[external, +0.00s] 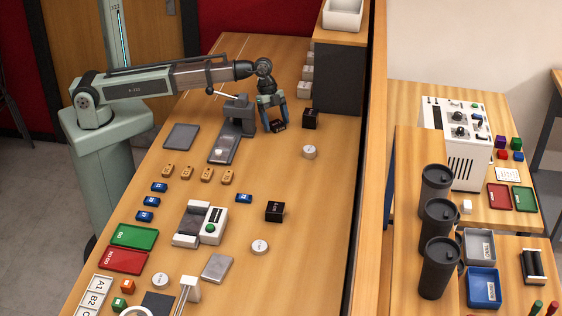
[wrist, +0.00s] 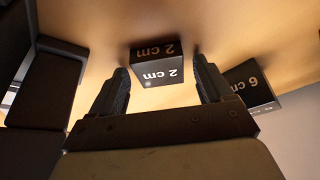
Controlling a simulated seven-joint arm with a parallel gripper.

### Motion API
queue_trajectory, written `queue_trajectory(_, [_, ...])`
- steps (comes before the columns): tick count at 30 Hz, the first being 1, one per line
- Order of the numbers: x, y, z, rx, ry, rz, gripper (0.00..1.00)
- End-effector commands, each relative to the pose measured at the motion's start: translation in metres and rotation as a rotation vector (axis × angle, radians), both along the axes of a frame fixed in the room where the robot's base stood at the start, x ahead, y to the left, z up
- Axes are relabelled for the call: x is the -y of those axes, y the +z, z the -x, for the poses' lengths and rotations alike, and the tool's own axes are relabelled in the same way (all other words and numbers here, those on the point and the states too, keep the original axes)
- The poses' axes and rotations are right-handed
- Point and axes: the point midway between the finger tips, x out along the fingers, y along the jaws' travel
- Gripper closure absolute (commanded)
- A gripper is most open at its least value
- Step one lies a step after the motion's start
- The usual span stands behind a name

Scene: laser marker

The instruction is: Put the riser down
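In the external view the riser (external: 279,126) shows at the lower end of my gripper (external: 273,112), low over the back of the wooden table, right of the grey marker stand (external: 238,117). I cannot tell whether its underside touches the table.
A round white disc (external: 309,152) lies in front. Another black block (external: 275,211) stands farther forward. Table between is clear.

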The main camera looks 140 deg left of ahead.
Motion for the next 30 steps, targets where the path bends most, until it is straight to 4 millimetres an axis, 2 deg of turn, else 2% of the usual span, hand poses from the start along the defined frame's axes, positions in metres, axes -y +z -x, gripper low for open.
queue_trajectory(8, [0.0,0.001,0.0,0.0,0.0,0.0,0.2])
queue_trajectory(13, [0.0,0.012,0.004,0.001,0.0,-0.001,0.2])
queue_trajectory(30, [-0.001,0.094,0.037,0.0,-0.001,-0.001,0.2])
